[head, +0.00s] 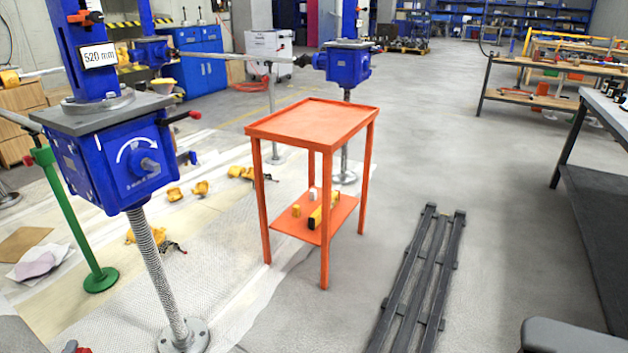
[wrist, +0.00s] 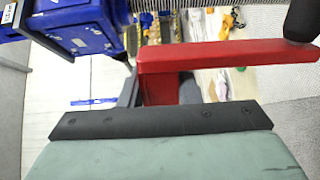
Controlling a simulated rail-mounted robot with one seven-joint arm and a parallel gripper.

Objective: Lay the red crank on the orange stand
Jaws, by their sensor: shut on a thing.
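The red crank (wrist: 220,56) spans the wrist view from the middle to the right edge. It has a red arm, a black grip at the upper right and a red end block. My gripper (wrist: 160,92) is shut on that end block, with a dark finger on each side. The orange stand (head: 312,122) is in the middle of the head view; its top is bare. The stand is not clearly seen in the wrist view. I cannot make out my gripper in the head view, so its distance from the stand cannot be told.
A blue screw jack (head: 130,165) on a threaded post stands left of the stand, and another (head: 345,65) behind it. Small items lie on the stand's lower shelf (head: 315,218). A dark slatted rack (head: 420,280) lies on the floor to the right. A workbench (head: 600,150) is at the right edge.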

